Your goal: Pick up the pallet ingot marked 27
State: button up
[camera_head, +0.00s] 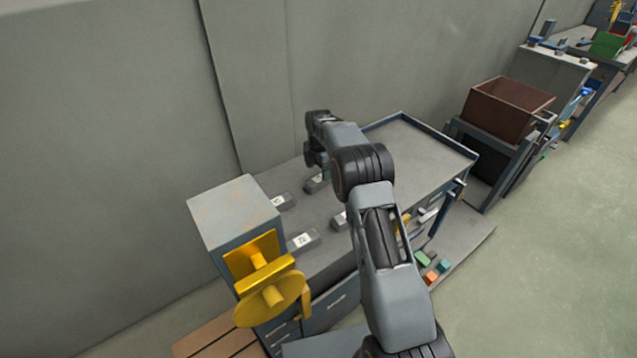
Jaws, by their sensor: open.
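Several small grey ingots with pale labels lie on the grey bench top (385,140). One ingot (280,202) is at the back left by the box, one (303,240) at the front left, one (340,220) partly behind my arm. Another ingot (316,184) lies just below my gripper. The label numbers are too small to read, so I cannot tell which is 27. My gripper (318,166) is open over the bench, close to that ingot. My wrist partly hides its fingers, and I cannot tell if they touch the ingot.
A grey box (235,212) with a yellow wheel (270,300) stands at the bench's left end. The right part of the bench top is clear, with a raised rim. A brown open bin (505,108) stands farther right. Small coloured blocks (432,277) lie on a lower shelf.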

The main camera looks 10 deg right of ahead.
aim_at(319, 178)
jog(key=shift+f, duration=2.6)
jog(key=c, duration=1.2)
jog(key=shift+c, duration=0.3)
jog(key=shift+r, duration=0.15)
